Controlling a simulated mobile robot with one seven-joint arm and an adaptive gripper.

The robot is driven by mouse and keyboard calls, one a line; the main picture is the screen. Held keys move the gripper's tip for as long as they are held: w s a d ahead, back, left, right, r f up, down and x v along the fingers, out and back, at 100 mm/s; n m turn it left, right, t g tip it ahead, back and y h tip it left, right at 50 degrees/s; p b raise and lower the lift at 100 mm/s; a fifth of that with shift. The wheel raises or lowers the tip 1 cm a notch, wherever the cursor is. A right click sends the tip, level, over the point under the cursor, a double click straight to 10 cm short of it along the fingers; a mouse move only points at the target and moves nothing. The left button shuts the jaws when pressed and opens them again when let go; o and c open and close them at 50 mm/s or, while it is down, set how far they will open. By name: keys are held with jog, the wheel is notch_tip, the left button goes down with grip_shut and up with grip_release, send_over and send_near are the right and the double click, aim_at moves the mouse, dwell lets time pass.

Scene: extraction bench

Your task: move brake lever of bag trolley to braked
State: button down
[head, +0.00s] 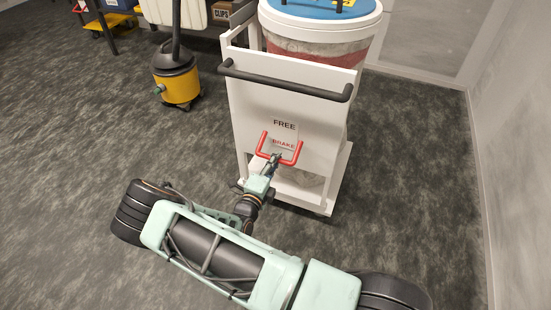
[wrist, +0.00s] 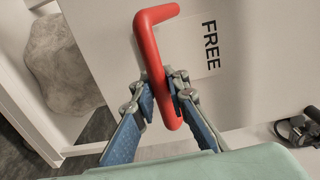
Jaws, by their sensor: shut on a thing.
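The bag trolley (head: 246,108) is a white cart with a black push handle (head: 285,82). On its panel are the words FREE, above, and BRAKE, below. The brake lever is a red U-shaped bar (head: 298,152) beside the BRAKE word, below FREE. My gripper (head: 276,158) reaches it from the front, at the bar's middle. In the wrist view my gripper (wrist: 167,84) has its fingers on either side of the red lever (wrist: 150,45), shut on it. The fingers hide part of the bar.
A drum with a blue lid (head: 320,8) stands on the trolley. A yellow and black vacuum (head: 178,85) stands on the floor to the left. A wall (head: 515,130) is at the right.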

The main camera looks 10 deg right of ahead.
jog(key=shift+s+f, duration=0.1)
jog(key=shift+f, duration=0.2)
jog(key=c, duration=1.9)
grip_release()
jog(key=shift+c, duration=0.2)
jog(key=shift+r, duration=0.15)
jog(key=v, duration=1.2)
jog(key=shift+r, duration=0.1)
